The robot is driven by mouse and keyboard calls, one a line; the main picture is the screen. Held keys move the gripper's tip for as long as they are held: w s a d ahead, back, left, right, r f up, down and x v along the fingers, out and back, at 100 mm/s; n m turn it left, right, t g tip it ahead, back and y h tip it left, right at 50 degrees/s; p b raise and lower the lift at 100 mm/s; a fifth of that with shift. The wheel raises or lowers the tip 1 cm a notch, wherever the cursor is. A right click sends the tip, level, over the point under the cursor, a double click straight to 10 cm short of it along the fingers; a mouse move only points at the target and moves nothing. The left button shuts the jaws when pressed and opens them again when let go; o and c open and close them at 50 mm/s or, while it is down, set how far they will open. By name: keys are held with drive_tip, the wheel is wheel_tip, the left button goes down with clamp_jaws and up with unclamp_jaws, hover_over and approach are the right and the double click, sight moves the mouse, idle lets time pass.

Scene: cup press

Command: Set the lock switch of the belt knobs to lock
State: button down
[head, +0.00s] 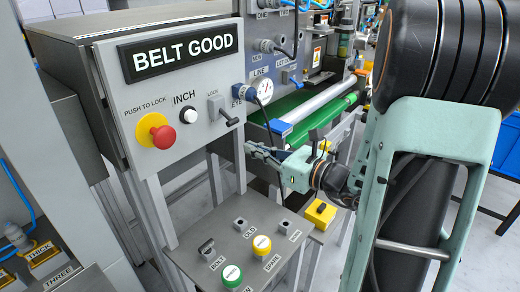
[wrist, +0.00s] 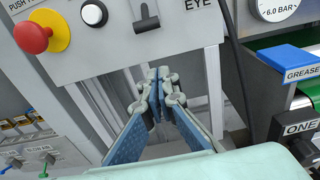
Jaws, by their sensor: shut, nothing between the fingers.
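The lock switch (head: 218,108) sits at the right of the grey "BELT GOOD" panel under a "LOCK" label. Its dark lever tilts down and to the right in the head view. My gripper (head: 251,148) is shut and empty, below and to the right of the switch. In the wrist view my gripper's fingertips (wrist: 160,76) meet below the lever, apart from it in the picture.
A grey box with buttons (head: 205,235) stands below.

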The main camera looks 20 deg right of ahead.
sight(225, 115)
drive_tip(key=w+a+r, duration=0.1)
drive_tip(key=w+r, duration=0.1)
drive_tip(key=w+a+r, duration=0.1)
drive_tip(key=w, duration=0.1)
drive_tip(key=shift+a+r+p, duration=0.25)
drive_tip(key=shift+a+p, duration=0.05)
drive_tip(key=shift+p, duration=0.05)
drive_tip(key=shift+r+p, duration=0.1)
drive_tip(key=shift+p, duration=0.2)
